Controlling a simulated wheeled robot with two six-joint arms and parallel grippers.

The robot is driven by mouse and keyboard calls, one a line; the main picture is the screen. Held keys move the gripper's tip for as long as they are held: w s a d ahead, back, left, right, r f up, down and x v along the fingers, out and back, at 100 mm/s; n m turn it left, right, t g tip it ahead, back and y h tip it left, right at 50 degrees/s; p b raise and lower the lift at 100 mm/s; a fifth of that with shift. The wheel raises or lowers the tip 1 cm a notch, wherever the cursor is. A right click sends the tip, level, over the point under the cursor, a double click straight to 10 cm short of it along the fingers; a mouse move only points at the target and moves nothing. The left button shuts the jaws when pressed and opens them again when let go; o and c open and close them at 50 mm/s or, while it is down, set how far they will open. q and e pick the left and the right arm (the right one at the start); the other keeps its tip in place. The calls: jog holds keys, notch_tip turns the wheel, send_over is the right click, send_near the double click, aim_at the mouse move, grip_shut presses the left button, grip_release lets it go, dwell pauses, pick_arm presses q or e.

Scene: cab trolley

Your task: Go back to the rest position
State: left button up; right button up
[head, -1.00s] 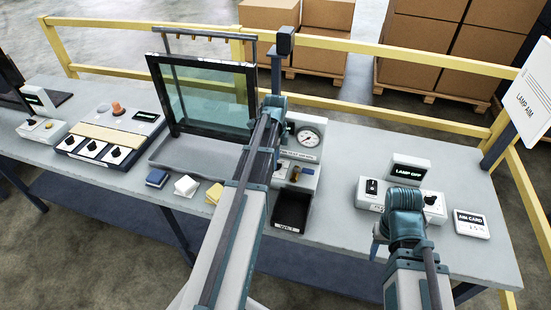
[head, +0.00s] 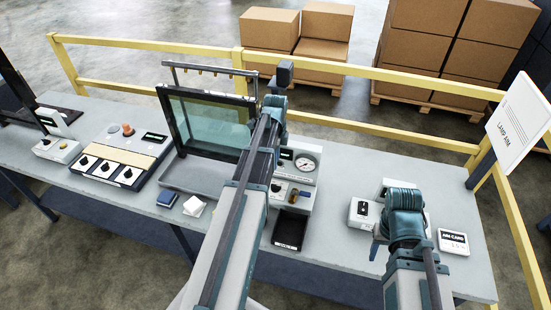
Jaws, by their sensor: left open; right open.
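My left arm reaches up the middle of the head view, over the bench. Its gripper (head: 274,104) is at the far end, in front of the glass panel's right edge, largely hidden by the arm. My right arm comes up at lower right. Its gripper (head: 376,248) shows only in small part beside the wrist, over the bench near the lamp box; the wrist hides the rest. Both grippers are open, and I see nothing held in either.
The grey bench (head: 340,205) carries a glass panel (head: 212,122), a gauge unit (head: 300,165), a black tray (head: 290,230), a lamp box (head: 362,212), an aim card (head: 453,242) and a knob panel (head: 120,158). A yellow rail (head: 370,70) and cartons (head: 490,50) stand behind.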

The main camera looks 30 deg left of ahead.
pick_arm(q)
jog(key=shift+r, duration=0.1)
dwell(0.4)
jog(key=s+d+f+n+b, duration=0.1)
jog(key=s+d+n, duration=0.2)
jog(key=d, duration=0.7)
jog(key=s+d+f+n+b, duration=0.1)
jog(key=s+d+n, duration=0.3)
jog(key=s+d, duration=0.4)
jog(key=s+d+f+n+y+b, duration=0.1)
jog(key=s+d+n, duration=0.2)
jog(key=d, duration=0.9)
jog(key=s, duration=0.3)
jog(key=shift+d+n, duration=0.2)
jog(key=shift+n, duration=0.1)
